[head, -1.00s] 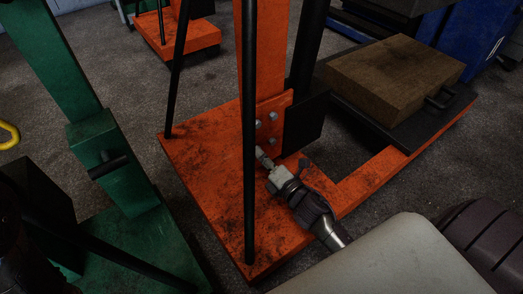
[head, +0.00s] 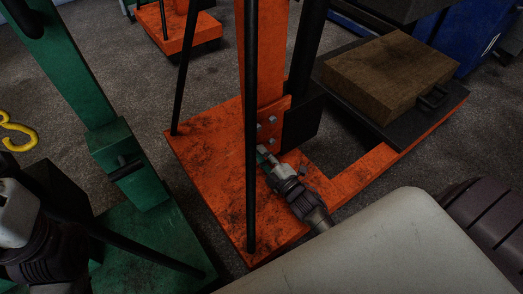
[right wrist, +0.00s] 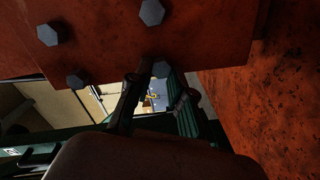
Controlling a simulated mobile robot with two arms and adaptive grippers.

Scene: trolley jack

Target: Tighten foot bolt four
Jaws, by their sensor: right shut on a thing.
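Grey hex foot bolts (head: 272,119) sit in the upright orange foot plate of the orange press. In the right wrist view, several bolt heads show on the plate, one at upper left (right wrist: 47,35). The lower bolt (right wrist: 162,68) is at my right gripper's fingertips (right wrist: 157,88). In the head view my right gripper (head: 263,157) reaches from the lower right to the plate's lower edge and is shut on that bolt, which it hides there. Part of my left arm's end (head: 18,215) shows at the left edge. Its fingers cannot be made out.
A thin black post (head: 251,180) stands on the orange base (head: 205,160), close left of my right gripper. A green press (head: 125,165) stands at left, with a yellow hook (head: 20,138) beyond. A wooden block (head: 390,75) rests on a black platform at right.

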